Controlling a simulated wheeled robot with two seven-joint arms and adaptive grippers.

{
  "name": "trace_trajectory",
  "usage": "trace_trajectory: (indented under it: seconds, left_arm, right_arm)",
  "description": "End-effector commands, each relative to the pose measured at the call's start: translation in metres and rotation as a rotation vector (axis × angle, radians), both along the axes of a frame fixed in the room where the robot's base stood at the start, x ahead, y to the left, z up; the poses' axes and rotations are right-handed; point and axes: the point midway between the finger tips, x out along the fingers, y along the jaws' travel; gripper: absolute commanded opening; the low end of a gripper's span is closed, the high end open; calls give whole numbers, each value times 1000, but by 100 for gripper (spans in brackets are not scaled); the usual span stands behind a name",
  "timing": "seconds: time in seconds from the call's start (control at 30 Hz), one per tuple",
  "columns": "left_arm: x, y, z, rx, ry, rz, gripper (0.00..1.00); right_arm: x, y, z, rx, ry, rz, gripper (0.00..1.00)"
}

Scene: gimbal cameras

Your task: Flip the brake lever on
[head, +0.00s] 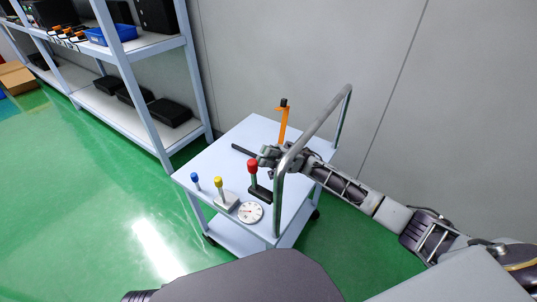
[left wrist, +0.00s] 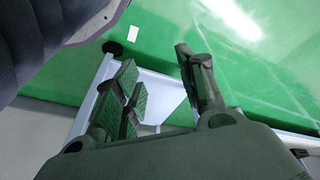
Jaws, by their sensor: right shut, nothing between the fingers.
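The white cart (head: 225,155) carries several levers, and none has a readable brake label. An orange lever with a black tip (head: 283,122) stands upright at the back. A red-knobbed lever (head: 253,173) stands on a dark base, a yellow-knobbed lever (head: 218,188) on a pale base, and a small blue-knobbed one (head: 195,181) is at the left corner. My right gripper (head: 266,156) is shut and empty, above the cart beside the orange and red-knobbed levers. A dark bar (head: 243,150) shows just left of it. My left gripper (left wrist: 156,62) is open and empty.
A grey tubular handle (head: 318,122) arches over the cart's right side, with my right arm reaching past it. A round white dial (head: 250,212) lies near the front edge. Shelving (head: 150,45) stands back left. The green floor (head: 90,190) at left is clear.

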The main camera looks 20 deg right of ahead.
Motion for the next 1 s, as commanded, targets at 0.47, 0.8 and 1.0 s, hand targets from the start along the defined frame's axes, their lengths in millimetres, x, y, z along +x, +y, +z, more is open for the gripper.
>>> trace_trajectory:
  seconds: [0.47, 0.8, 1.0]
  left_arm:
    - [-5, 5, -24, 22, 49, 5, 40]
    - [-12, 10, -44, 41, 88, 8, 40]
    - [-14, 14, -62, 51, 100, 11, 40]
  right_arm:
    - [-10, 13, 10, -152, -118, 1, 0]
    - [-18, 23, 12, -263, -205, 1, 0]
    - [-22, 28, 13, -322, -252, 0, 0]
